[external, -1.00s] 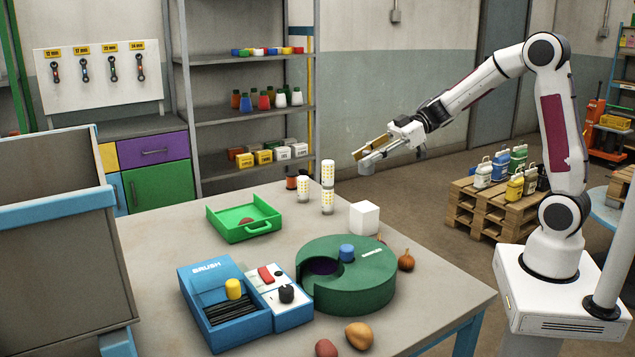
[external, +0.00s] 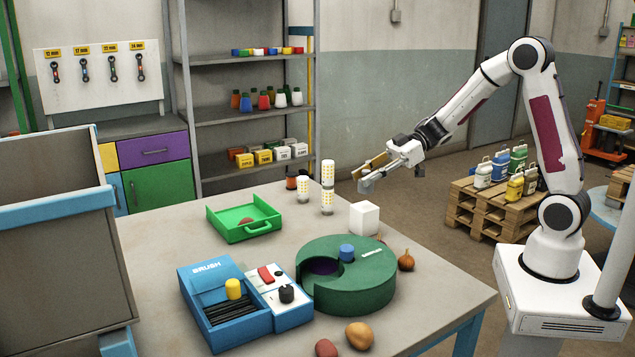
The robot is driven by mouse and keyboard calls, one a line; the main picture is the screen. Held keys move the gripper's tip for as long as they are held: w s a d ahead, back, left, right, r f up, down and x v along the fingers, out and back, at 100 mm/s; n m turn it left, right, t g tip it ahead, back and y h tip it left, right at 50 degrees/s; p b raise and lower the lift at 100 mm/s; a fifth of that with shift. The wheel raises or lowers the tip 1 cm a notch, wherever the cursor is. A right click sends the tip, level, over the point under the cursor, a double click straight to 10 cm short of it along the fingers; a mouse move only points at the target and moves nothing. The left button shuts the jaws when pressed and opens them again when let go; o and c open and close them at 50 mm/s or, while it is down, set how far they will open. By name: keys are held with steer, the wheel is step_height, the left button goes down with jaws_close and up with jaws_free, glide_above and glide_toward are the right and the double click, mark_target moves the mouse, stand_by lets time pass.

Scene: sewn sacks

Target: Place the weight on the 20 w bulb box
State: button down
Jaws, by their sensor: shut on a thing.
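My gripper (external: 371,175) is in the air above and to the right of the table's back part, pointing left. It is shut on a small grey piece (external: 366,186) at its tips, which looks like the weight; it is too small to be sure of its shape. A tan bar-like part shows beside it. A plain white box (external: 364,218) stands on the table below the gripper, clearly apart from it. Small yellow and white boxes (external: 263,156) stand on the lower shelf. I cannot read a 20 w label on any box.
A pallet (external: 480,208) with bottles stands behind.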

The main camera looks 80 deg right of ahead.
mark_target(367, 189)
steer(key=shift+f, duration=0.3)
steer(key=shift+f, duration=1.85)
steer(key=shift+f, duration=0.1)
steer(key=c, duration=1.6)
jaws_free()
steer(key=shift+f, duration=0.1)
steer(key=shift+o, duration=0.2)
steer(key=shift+s+d+r, duration=0.1)
steer(key=shift+r, duration=0.1)
steer(key=v, duration=1.1)
steer(key=shift+s+d+r, duration=0.15)
steer(key=shift+s+r, duration=0.1)
